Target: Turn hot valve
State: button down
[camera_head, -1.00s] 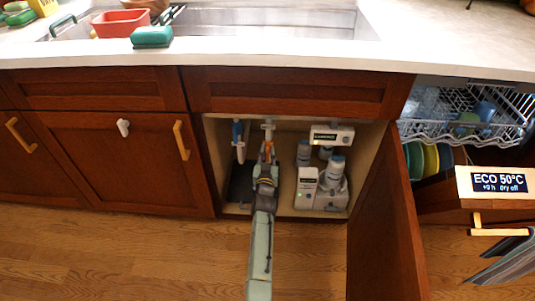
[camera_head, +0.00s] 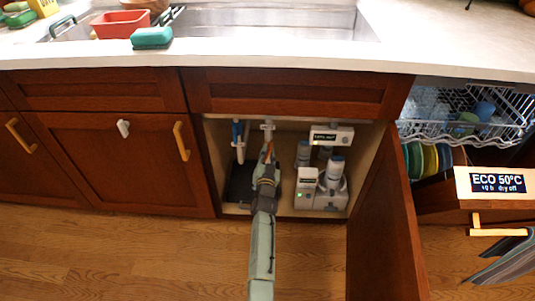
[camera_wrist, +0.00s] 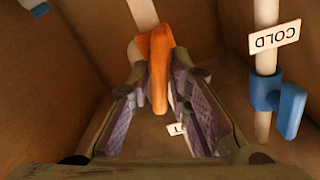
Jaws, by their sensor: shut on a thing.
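The hot valve is an orange handle (camera_wrist: 160,70) on a pale vertical pipe. In the wrist view it hangs between the finger pads of my gripper (camera_wrist: 162,92), which is shut on it. In the head view the orange handle (camera_head: 268,150) shows as a thin strip just beyond my gripper (camera_head: 265,168), inside the open sink cabinet. The blue cold valve (camera_wrist: 290,108) sits on another pipe to the right in the wrist view, under a COLD label (camera_wrist: 275,37) seen upside down. A second label behind the fingers is mostly hidden.
The open cabinet door (camera_head: 385,225) stands close to the right of my arm. White boxes and bottles (camera_head: 322,187) stand in the cabinet to the right. A dishwasher rack (camera_head: 465,115) is pulled out at far right. The floor at left is clear.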

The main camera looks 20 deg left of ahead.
jog(key=m, duration=0.6)
jog(key=shift+d+f+m, duration=0.1)
jog(key=shift+d+m, duration=0.1)
jog(key=shift+m, duration=0.1)
jog(key=m, duration=0.4)
jog(key=shift+w+f+b, duration=0.1)
jog(key=shift+f+b, duration=0.05)
jog(key=shift+b, duration=0.2)
jog(key=shift+m, duration=1.8)
jog(key=c, duration=1.6)
grip_release()
jog(key=shift+f, duration=0.1)
